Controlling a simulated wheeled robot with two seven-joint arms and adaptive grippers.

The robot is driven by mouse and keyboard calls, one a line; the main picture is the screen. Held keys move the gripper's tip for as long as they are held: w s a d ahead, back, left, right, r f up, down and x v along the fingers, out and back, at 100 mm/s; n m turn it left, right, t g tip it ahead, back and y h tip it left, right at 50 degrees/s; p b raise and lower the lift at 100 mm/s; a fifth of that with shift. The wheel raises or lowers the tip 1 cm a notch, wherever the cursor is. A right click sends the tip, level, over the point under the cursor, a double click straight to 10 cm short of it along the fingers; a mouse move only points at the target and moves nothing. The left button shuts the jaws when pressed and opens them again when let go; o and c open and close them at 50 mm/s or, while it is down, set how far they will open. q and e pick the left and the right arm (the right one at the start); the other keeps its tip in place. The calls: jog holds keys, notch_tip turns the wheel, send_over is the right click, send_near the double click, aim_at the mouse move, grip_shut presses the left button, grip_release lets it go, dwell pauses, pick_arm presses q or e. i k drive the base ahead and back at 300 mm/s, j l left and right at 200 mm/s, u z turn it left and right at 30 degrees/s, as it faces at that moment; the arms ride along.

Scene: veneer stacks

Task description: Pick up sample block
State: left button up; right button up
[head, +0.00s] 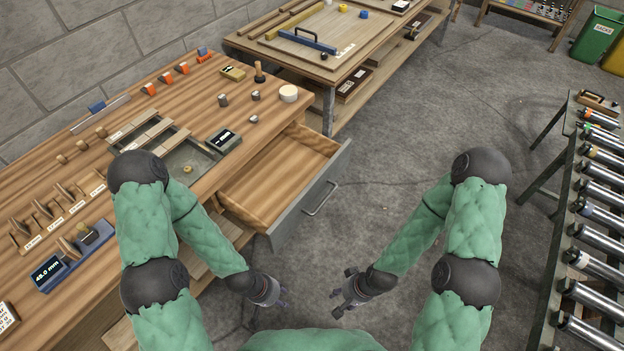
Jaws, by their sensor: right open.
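Several small grey blocks stand on the wooden workbench (195,100): one grey block (223,99), another (255,96) to its right, and a third (253,118) in front. I cannot tell which of these is the sample block. My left gripper (281,297) hangs low over the floor, right of the bench and apart from all blocks; its jaw state is unclear. My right gripper (341,293) is open and empty, also low over the floor.
A drawer (275,180) stands open from the bench, its grey front jutting toward my arms. A roller conveyor (598,205) runs along the right. The floor between is mostly clear.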

aim_at(68, 247)
jog(key=u, duration=2.15)
